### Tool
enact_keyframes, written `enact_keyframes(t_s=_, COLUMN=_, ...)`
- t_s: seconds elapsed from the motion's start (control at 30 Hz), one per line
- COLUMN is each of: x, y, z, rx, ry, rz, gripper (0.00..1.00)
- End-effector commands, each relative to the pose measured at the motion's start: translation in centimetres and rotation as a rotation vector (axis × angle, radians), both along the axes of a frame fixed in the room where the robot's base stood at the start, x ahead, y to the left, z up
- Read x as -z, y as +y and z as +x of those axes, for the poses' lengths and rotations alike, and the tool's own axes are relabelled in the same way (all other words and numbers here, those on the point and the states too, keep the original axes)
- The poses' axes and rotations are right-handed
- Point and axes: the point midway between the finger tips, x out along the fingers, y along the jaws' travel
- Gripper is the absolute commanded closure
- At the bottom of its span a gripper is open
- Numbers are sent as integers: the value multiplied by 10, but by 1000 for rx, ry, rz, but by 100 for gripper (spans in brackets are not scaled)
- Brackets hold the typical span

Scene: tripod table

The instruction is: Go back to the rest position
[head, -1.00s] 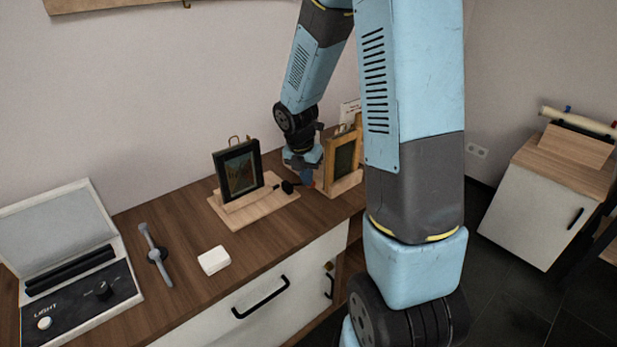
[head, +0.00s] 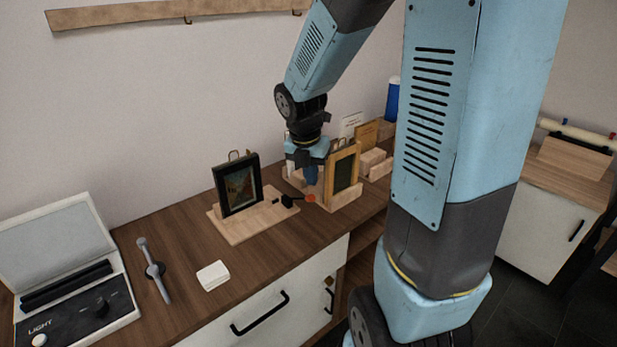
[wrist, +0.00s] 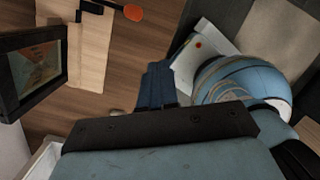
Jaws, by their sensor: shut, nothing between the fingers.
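My gripper (head: 311,174) hangs at the end of my blue arm, pointing down over the wooden counter (head: 180,222), between the dark picture frame and the light wood frame. It is shut and holds nothing. The wrist view shows its dark blue fingers (wrist: 156,86) closed together. Parts of my arm cover the right middle of the head view. A small black tool with an orange-red end (head: 310,198) lies by the dark frame's base, just below the gripper; it also shows at the top of the wrist view (wrist: 132,12).
A dark picture frame (head: 238,186) stands on a wooden base. A light wood frame (head: 345,172) stands close right of my gripper. A blue container (head: 392,100) stands behind.

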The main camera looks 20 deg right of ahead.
Motion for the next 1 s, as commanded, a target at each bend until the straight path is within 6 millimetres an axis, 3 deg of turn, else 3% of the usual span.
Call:
enact_keyframes(t_s=0.67, x=-7, y=-1, z=-4, rx=52, ry=-19, rz=5, gripper=100)
enact_keyframes(t_s=0.77, x=-20, y=0, z=-10, rx=172, ry=-60, rz=19, gripper=100)
enact_keyframes(t_s=1.0, x=-64, y=2, z=-38, rx=641, ry=-206, rz=106, gripper=100)
